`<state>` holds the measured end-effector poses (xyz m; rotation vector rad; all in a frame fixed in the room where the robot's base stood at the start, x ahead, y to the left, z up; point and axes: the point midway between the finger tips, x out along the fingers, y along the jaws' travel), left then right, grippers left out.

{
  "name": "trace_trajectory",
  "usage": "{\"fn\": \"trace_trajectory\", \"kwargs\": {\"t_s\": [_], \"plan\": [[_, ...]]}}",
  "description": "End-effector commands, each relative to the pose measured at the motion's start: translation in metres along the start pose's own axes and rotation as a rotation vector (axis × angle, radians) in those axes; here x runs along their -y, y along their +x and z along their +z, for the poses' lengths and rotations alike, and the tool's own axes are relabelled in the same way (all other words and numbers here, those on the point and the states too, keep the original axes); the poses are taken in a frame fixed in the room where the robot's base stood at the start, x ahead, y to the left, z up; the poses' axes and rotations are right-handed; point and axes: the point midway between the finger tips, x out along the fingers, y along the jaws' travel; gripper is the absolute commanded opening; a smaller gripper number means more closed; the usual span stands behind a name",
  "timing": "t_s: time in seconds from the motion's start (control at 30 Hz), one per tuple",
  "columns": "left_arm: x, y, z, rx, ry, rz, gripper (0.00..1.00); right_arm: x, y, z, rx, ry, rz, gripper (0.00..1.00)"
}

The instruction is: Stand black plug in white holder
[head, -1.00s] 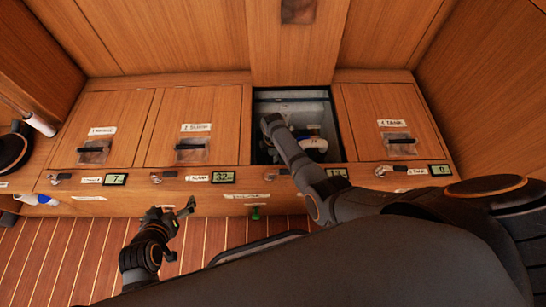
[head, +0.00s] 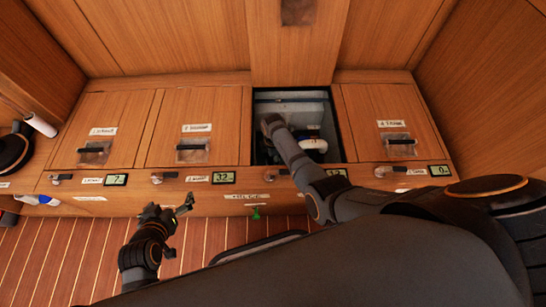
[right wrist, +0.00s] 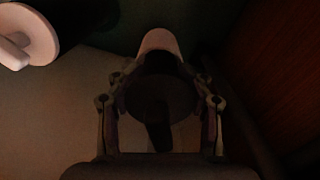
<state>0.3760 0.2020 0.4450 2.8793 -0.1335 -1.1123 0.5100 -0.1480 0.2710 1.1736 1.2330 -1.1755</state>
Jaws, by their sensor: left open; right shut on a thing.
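In the right wrist view the black plug (right wrist: 158,97) is a dark round piece between the fingers of my right gripper (right wrist: 160,103), which is shut on it. A pale rounded piece (right wrist: 160,41), apparently the white holder, shows just beyond the plug. The dim light does not show whether the plug is inside it or only in front of it. In the head view my right arm reaches down into the open compartment, and its gripper and the plug are hidden. My left gripper (head: 183,207) is open and empty above the floor in front of the lockers.
The open compartment (head: 343,128) has narrow walls around my right arm. A white pipe fitting (head: 314,144) lies beside the arm; a white cylindrical part (right wrist: 28,34) shows at upper left in the wrist view. Closed lids (head: 185,125) flank the opening. A green knob (head: 256,213) sticks out in front.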

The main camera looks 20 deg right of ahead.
Motion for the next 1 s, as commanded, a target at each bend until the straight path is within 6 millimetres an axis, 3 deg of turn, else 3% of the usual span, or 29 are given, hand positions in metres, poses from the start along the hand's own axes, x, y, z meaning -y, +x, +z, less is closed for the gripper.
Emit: {"fn": "trace_trajectory", "kwargs": {"t_s": [1.0], "plan": [[-0.0009, -0.0071, -0.0079, 0.000, 0.000, 0.000, 1.00, -0.0011, -0.0053, 0.0001, 0.000, 0.000, 0.002, 0.06]]}}
